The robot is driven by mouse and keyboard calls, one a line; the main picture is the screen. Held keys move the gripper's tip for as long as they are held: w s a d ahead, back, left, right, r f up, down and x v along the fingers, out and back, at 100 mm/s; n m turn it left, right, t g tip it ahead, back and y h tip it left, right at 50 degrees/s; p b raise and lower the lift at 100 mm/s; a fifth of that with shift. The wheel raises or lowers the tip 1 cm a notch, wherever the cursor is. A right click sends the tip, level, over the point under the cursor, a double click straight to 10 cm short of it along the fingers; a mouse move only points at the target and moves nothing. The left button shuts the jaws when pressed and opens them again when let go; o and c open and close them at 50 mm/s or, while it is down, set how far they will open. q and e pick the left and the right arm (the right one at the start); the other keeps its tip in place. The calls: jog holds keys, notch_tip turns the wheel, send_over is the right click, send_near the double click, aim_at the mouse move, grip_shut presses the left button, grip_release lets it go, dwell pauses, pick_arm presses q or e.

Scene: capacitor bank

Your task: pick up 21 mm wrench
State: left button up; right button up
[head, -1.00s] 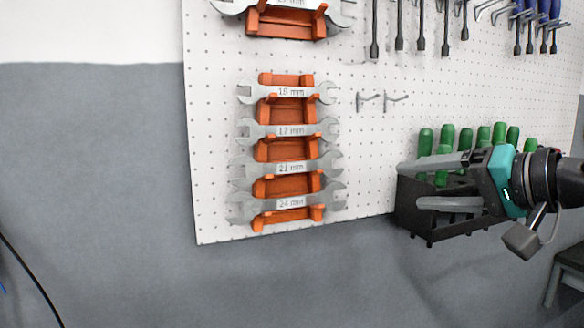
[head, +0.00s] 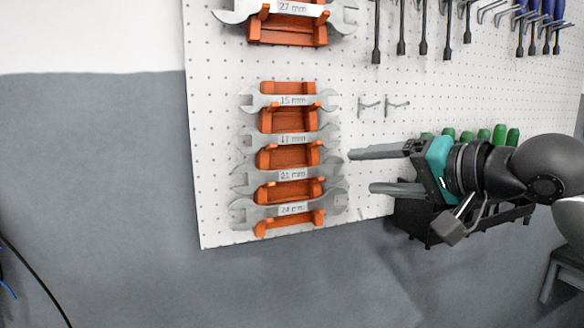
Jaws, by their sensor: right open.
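The 21 mm wrench (head: 291,175) is a grey double open-ended wrench. It lies level in an orange holder (head: 288,158) on the pegboard, below the 17 mm wrench (head: 291,139) and above the 24 mm wrench (head: 292,209). My right gripper (head: 360,171) comes in from the right with its two grey fingers pointing left. Its fingers are wide apart, one above the other, with nothing between them. The fingertips are a little right of the 21 mm wrench's right end, apart from it in the picture. My left gripper is not in view.
The 15 mm wrench (head: 291,100) sits at the top of the same holder. A 27 mm wrench (head: 291,8) hangs in another holder above. Empty hooks (head: 385,104) stick out above my right gripper. A black rack (head: 411,217) with green-handled tools is partly hidden behind my right arm.

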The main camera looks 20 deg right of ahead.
aim_at(337, 168)
jog(key=p+x, duration=0.2)
jog(key=x, duration=0.1)
jog(key=r+p+x, duration=0.1)
jog(key=x, duration=0.1)
jog(key=shift+w+d, duration=0.15)
jog(key=shift+d, duration=0.05)
jog(key=shift+w+a+f, duration=0.2)
jog(key=shift+w+f, duration=0.15)
jog(key=shift+w, duration=0.2)
jog(key=shift+c, duration=0.3)
grip_shut()
